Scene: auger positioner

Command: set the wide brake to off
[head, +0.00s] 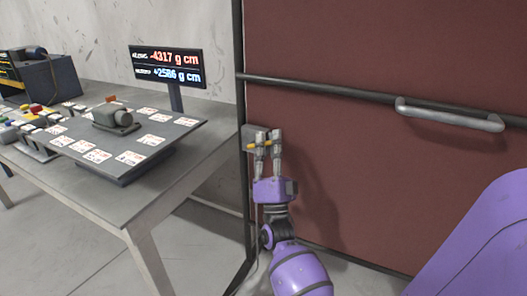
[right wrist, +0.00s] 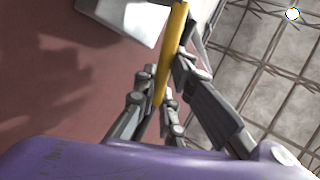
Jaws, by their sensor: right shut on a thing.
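A yellow bar (head: 251,147), which looks like the lever of the wide brake, sits at a small grey box (head: 250,132) by the left edge of the dark red panel. My right gripper (head: 267,137) reaches up to it and is shut on the bar. In the right wrist view the yellow bar (right wrist: 174,38) runs between the fingers, and a pale grey box (right wrist: 132,14) shows beside it. The fingers hide part of the bar. I cannot read any off or on marking. My left gripper is not in view.
A grey table (head: 105,197) at the left carries a board with several labelled cards and a small grey device (head: 114,120). A display (head: 167,66) stands at its back. A metal handle (head: 450,115) is on the red panel (head: 360,180). Floor between table and panel looks clear.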

